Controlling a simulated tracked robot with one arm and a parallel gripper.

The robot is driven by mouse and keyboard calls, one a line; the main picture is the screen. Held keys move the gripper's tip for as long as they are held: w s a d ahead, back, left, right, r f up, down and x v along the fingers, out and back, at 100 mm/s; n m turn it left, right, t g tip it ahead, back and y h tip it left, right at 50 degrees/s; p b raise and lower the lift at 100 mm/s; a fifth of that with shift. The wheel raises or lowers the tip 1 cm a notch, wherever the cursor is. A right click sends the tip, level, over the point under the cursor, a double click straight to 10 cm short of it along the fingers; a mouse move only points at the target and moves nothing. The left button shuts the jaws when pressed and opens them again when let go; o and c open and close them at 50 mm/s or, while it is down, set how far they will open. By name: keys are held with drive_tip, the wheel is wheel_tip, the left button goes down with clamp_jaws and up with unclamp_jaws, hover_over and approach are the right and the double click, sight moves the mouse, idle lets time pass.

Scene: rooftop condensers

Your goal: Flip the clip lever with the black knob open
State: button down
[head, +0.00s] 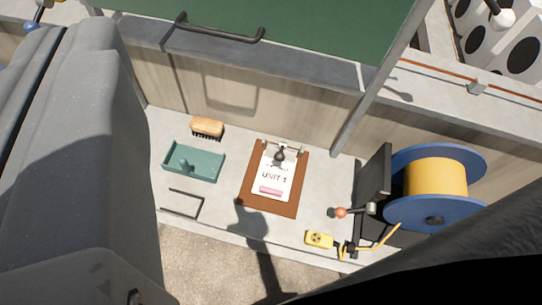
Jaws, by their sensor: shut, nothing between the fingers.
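A brown clipboard (254,188) lies on the light ledge in the middle of the head view. It holds a white sheet (273,188) marked "UNIT 1" with a pink strip. A metal clip (265,146) sits at its far edge. The clip lever's black knob (279,154) shows over the top of the sheet, near the clip; the lever's exact angle is hard to tell from above. My gripper is not in view. A dark shadow falls on the ledge and floor just below the clipboard.
A green tray (207,171) and a brush (208,127) lie left of the clipboard. Right are an orange-knobbed lever (341,212), a yellow device (320,239) and a blue-yellow cable reel (435,180). A green lid with a black handle (218,32) and a grey post (375,95) stand behind.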

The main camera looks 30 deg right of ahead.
drive_tip(key=shift+s, duration=0.15)
drive_tip(key=w+d+f+n+g+h+b, duration=0.1)
drive_tip(key=w+d+f+n+g+h, duration=0.15)
drive_tip(key=w+f+n, duration=0.75)
drive_tip(key=w+d+f+n+g+h+b, duration=0.2)
drive_tip(key=w+d+f, duration=0.15)
drive_tip(key=f, duration=1.25)
drive_tip(key=d+f+n+g, duration=0.1)
drive_tip(key=f+n, duration=0.6)
drive_tip(key=f, duration=0.7)
drive_tip(key=d+f+n+g+h+b, duration=0.1)
drive_tip(key=d+f+n, duration=0.3)
drive_tip(key=f+n, duration=0.4)
wheel_tip(320, 180, down, 7)
drive_tip(key=shift+s+d+r+g, duration=0.1)
drive_tip(key=shift+s+d+g, duration=0.2)
drive_tip(key=shift+g, duration=0.35)
drive_tip(key=shift+w+d+b, duration=0.1)
drive_tip(key=shift+b, duration=0.2)
